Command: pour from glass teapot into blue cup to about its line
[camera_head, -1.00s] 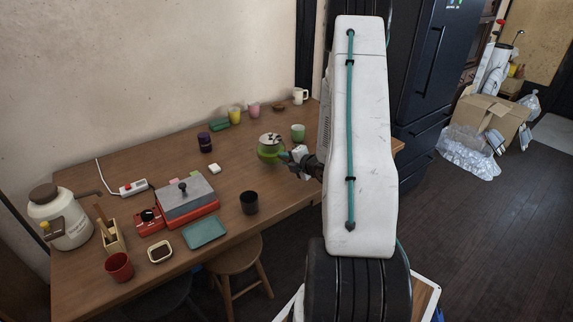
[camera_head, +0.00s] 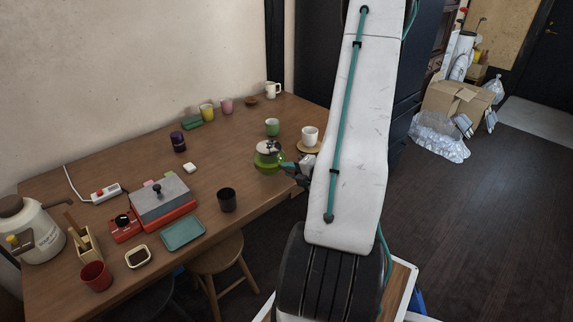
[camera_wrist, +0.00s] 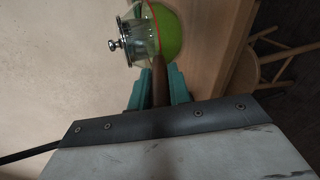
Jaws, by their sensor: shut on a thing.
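The glass teapot (camera_head: 267,160) holds green liquid and has a metal-knobbed lid. It is near the table's front right edge; I cannot tell how far above the tabletop it is. My gripper (camera_head: 300,167) is shut on its brown handle. In the wrist view the teapot (camera_wrist: 143,38) lies beyond the teal fingers of my gripper (camera_wrist: 159,88), with the handle between them. No cup looks plainly blue. A dark navy or purple cup (camera_head: 178,142) with a band stands left of the teapot, apart from it. Its inside is not visible.
A black cup (camera_head: 227,200) stands near the front edge. A green cup (camera_head: 272,127) and a white cup (camera_head: 310,134) on a wooden coaster are behind the teapot. A stool (camera_head: 217,256) stands below.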

